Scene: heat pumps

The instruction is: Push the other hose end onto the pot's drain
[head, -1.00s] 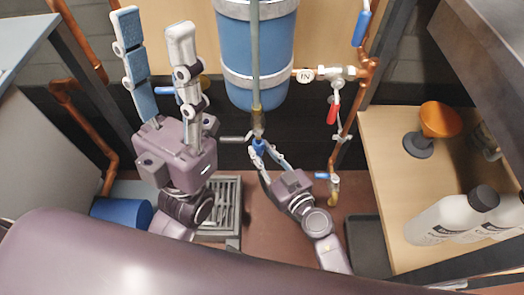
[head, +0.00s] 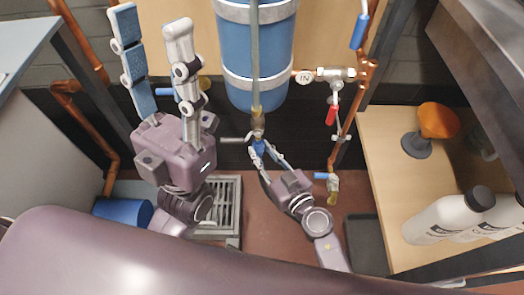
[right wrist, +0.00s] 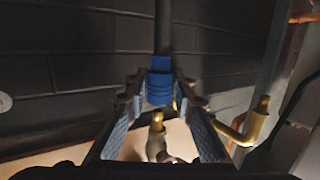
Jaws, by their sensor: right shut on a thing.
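My right gripper (head: 257,147) is shut on a blue hose end, just below the blue pot (head: 258,60). In the right wrist view the blue hose end (right wrist: 160,85) sits between the fingers, with dark hose rising behind it. A brass nozzle (right wrist: 157,122) shows just below it in that picture; I cannot tell whether they touch. In the head view a brass fitting (head: 257,114) sits directly above the gripper; I cannot tell if it is the drain. My left gripper (head: 152,20) is open and empty, left of the pot, fingers pointing up.
Copper pipes and a red-handled valve (head: 331,114) stand right of the pot. A brass elbow (right wrist: 255,125) is right of the fingers. A floor grate (head: 228,205) and blue container (head: 122,211) lie below left.

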